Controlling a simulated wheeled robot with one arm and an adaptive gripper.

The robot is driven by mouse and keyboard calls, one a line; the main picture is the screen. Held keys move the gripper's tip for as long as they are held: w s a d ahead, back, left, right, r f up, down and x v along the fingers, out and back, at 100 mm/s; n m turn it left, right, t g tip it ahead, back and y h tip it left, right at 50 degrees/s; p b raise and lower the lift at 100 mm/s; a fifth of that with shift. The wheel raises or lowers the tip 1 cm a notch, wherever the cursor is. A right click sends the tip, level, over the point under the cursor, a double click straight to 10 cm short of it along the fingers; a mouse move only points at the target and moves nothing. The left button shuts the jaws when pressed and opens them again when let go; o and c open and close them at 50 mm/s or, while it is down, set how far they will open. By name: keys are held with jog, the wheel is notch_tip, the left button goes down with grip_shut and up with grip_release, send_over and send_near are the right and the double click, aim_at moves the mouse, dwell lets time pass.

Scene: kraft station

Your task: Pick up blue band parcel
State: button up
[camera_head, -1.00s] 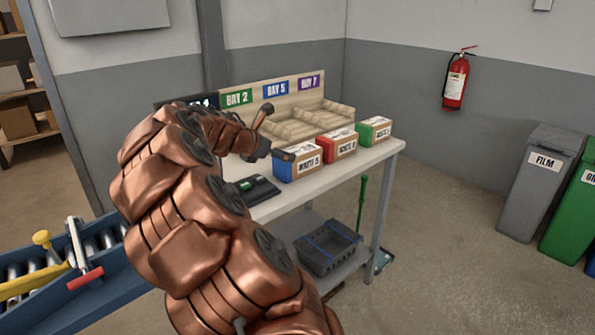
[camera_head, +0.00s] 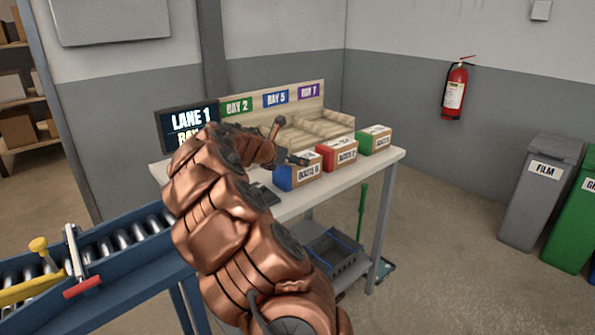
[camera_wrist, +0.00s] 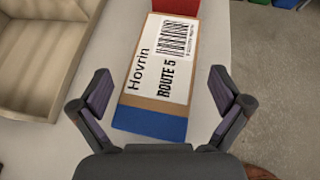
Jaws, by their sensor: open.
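The blue band parcel (camera_head: 297,171) is a small cardboard box with a blue end, standing on the white table. In the wrist view the blue band parcel (camera_wrist: 166,75) lies between and ahead of my open fingers, its blue end nearest me. Its top label reads "Hovrin" and "ROUTE 5" with a barcode. My gripper (camera_wrist: 162,105) is open, with one finger to each side of the blue end and gaps on both sides. In the head view my gripper (camera_head: 287,143) is over the parcel, partly hidden by my arm.
A red band parcel (camera_head: 338,152) stands just behind it, then a green band parcel (camera_head: 374,140). Wooden bays (camera_head: 318,130) line the table's back, close to the left finger. A lane screen (camera_head: 188,127) and roller conveyor (camera_head: 112,243) are at left. A dark crate (camera_head: 335,258) sits below.

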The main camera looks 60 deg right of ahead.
jog(key=shift+s+d+f, duration=0.1)
jog(key=shift+d+f, duration=0.1)
jog(key=shift+d, duration=0.25)
jog(key=shift+c, duration=0.2)
jog(key=c, duration=1.3)
